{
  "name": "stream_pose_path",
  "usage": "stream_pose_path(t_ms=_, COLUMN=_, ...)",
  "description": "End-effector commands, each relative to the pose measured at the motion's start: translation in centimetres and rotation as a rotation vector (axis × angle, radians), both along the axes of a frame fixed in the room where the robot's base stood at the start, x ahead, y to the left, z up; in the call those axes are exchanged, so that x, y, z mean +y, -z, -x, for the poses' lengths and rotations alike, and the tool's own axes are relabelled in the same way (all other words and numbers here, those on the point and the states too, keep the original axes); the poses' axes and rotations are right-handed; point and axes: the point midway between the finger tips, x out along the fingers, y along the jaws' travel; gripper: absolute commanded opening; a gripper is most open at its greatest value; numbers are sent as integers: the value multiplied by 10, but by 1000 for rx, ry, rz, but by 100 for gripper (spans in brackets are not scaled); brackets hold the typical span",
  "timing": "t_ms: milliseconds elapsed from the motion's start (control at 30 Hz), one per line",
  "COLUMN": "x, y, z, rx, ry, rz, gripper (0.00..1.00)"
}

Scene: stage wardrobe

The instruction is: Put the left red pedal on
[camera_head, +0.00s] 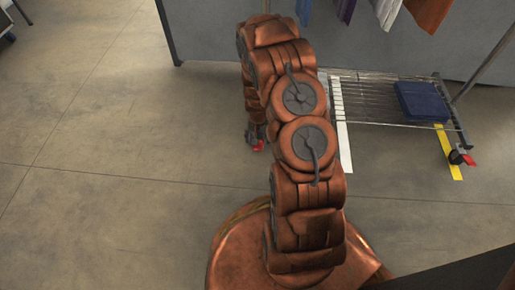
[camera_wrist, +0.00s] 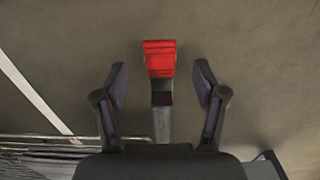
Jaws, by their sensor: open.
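The left red pedal (camera_head: 258,146) shows in the head view low by the floor, at the left end of a wheeled clothes rack, partly hidden by my arm. In the wrist view the red pedal (camera_wrist: 159,58) lies beyond my gripper (camera_wrist: 160,88), centred between the fingers, with a dark stem running back toward the palm. The fingers are open, one on each side, and apart from the pedal. In the head view my gripper is mostly hidden behind my arm. A second red pedal (camera_head: 470,160) is on the rack's right front caster.
The rack's wire shelf (camera_head: 370,100) carries a folded blue item (camera_head: 421,102). Clothes (camera_head: 388,12) hang above it. A white floor stripe (camera_head: 344,140) and a yellow one (camera_head: 449,152) run beside the rack. A grey wall panel (camera_head: 215,35) stands behind. The floor at left is clear.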

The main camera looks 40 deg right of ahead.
Motion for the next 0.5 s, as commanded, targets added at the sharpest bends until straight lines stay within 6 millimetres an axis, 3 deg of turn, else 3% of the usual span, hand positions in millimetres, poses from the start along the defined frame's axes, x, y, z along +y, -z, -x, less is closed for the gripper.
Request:
stream_pose_path(t_ms=300, x=0, y=49, z=1, rx=1, ry=0, rz=1, gripper=71)
stream_pose_path(t_ms=500, x=0, y=59, z=1, rx=1, ry=0, rz=1, gripper=71)
